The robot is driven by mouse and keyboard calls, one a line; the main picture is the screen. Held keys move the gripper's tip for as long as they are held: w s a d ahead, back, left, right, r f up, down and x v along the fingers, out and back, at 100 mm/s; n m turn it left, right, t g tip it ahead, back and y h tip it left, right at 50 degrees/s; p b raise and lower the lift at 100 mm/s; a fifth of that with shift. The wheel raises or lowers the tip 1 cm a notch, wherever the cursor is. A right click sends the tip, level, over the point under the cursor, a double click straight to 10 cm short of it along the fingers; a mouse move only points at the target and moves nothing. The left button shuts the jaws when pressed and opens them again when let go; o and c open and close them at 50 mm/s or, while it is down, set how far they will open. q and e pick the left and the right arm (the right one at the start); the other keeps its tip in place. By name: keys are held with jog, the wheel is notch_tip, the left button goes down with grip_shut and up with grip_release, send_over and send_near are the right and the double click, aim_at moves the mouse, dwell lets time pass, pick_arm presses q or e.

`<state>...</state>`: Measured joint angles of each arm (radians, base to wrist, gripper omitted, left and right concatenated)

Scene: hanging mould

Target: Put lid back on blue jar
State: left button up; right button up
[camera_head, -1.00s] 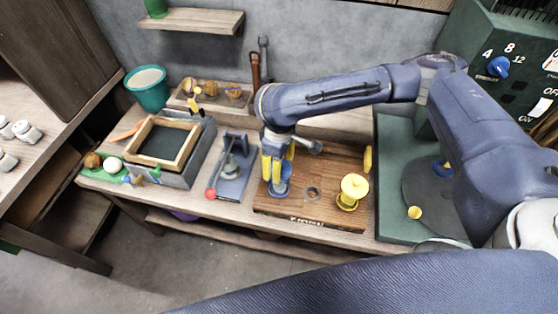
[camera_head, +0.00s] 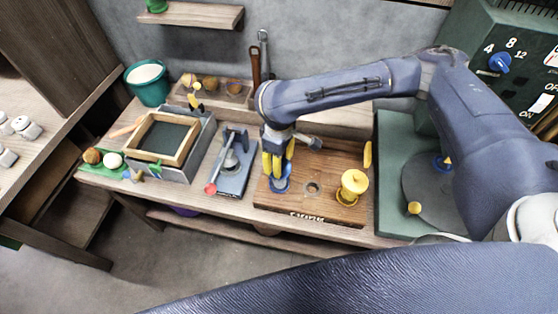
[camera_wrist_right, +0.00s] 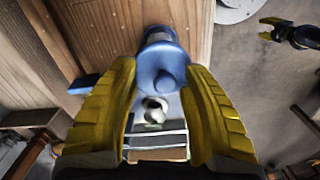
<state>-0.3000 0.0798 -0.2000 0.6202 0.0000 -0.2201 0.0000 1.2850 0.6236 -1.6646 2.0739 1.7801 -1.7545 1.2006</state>
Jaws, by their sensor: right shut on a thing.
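The blue jar (camera_head: 281,186) stands on the left part of the wooden board, below my right gripper (camera_head: 275,168). The gripper's yellow fingers point down and partly cover it. In the right wrist view, a round blue lid (camera_wrist_right: 158,62) with a knob lies between the fingertips of my right gripper (camera_wrist_right: 163,82), which is shut on it. Part of the blue jar (camera_wrist_right: 160,36) shows just beyond the lid; I cannot tell whether they touch. My left gripper (camera_wrist_right: 266,28) shows small at the upper right of the wrist view, open and empty above the floor.
The wooden board (camera_head: 330,168) also holds a yellow jar (camera_head: 352,188) at right and has a round hole (camera_head: 312,187) in the middle. A grey press with a red-knobbed lever (camera_head: 211,188) and a framed tray (camera_head: 188,154) stand left. A green machine (camera_head: 392,165) stands right.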

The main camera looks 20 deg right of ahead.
grip_shut()
jog(key=shift+r, duration=0.65)
dwell(0.4)
jog(key=shift+f, duration=0.2)
dwell(1.2)
jog(key=o, duration=0.7)
grip_release()
jog(key=shift+r, duration=3.5)
